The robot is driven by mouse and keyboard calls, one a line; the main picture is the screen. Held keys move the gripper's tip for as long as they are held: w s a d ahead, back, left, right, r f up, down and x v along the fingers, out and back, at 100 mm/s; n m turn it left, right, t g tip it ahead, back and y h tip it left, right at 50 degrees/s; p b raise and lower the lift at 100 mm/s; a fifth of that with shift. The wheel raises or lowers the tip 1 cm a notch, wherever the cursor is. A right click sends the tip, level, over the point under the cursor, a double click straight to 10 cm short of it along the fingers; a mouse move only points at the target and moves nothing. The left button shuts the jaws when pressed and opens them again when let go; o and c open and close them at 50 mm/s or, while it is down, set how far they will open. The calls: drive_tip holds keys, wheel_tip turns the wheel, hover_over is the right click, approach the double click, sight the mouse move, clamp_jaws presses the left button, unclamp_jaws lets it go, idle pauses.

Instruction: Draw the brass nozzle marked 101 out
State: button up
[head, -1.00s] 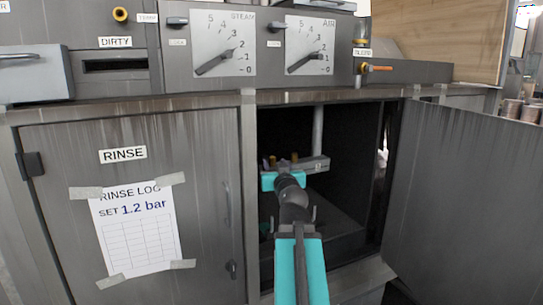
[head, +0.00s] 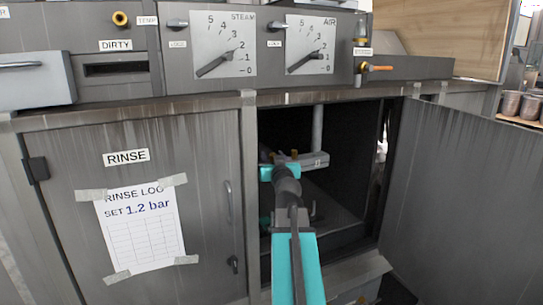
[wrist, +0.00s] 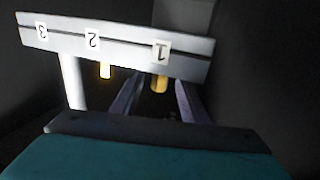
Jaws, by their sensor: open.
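A pale bar (wrist: 120,48) with tags 3, 2 and 1 crosses the wrist view. One brass nozzle (wrist: 160,83) shows below the bar under tag 1, and another brass nozzle (wrist: 105,70) shows below it near tag 2. I cannot read a 101 mark on either. My gripper (wrist: 159,92) is open, with one finger to each side of the nozzle under tag 1; I cannot tell whether they touch it. In the head view my gripper (head: 282,163) is at the bar (head: 316,160) inside the open cabinet and hides most of the nozzles.
The cabinet door (head: 460,190) stands open at the right. The closed RINSE door (head: 130,215) with its paper log is at the left. A vertical pipe (head: 318,130) stands above the bar. The cabinet interior is dark, with free room below the bar.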

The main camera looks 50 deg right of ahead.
drive_tip(key=shift+w+d, duration=0.3)
drive_tip(key=shift+w, duration=0.05)
clamp_jaws()
idle(0.3)
